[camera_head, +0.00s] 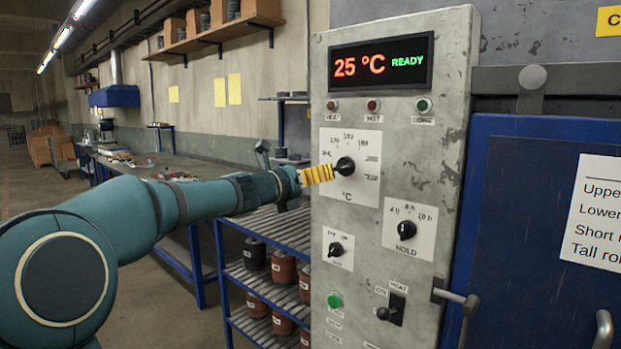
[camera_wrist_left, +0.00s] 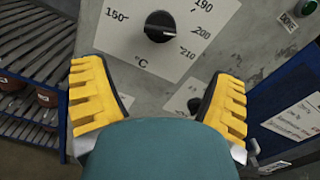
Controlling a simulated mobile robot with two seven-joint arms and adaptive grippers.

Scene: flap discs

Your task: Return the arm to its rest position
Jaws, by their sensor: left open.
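My left gripper (camera_head: 318,175) has yellow ridged fingers and is at the upper temperature dial (camera_head: 346,166) on the grey control panel. In the left wrist view my left gripper (camera_wrist_left: 160,108) is open, its fingers wide apart with nothing between them. The black dial (camera_wrist_left: 160,27) with its white °C plate lies beyond the fingertips, apart from them in that view. My teal left arm comes in from the left of the head view. My right gripper is not in view.
The panel (camera_head: 395,190) has a display reading 25 °C READY, lower knobs including the HOLD knob (camera_head: 406,229), and a lever switch (camera_head: 390,310). A blue door (camera_head: 540,230) with a handle is at right. A blue rack (camera_head: 262,290) holding dark and reddish rolls stands left of the panel.

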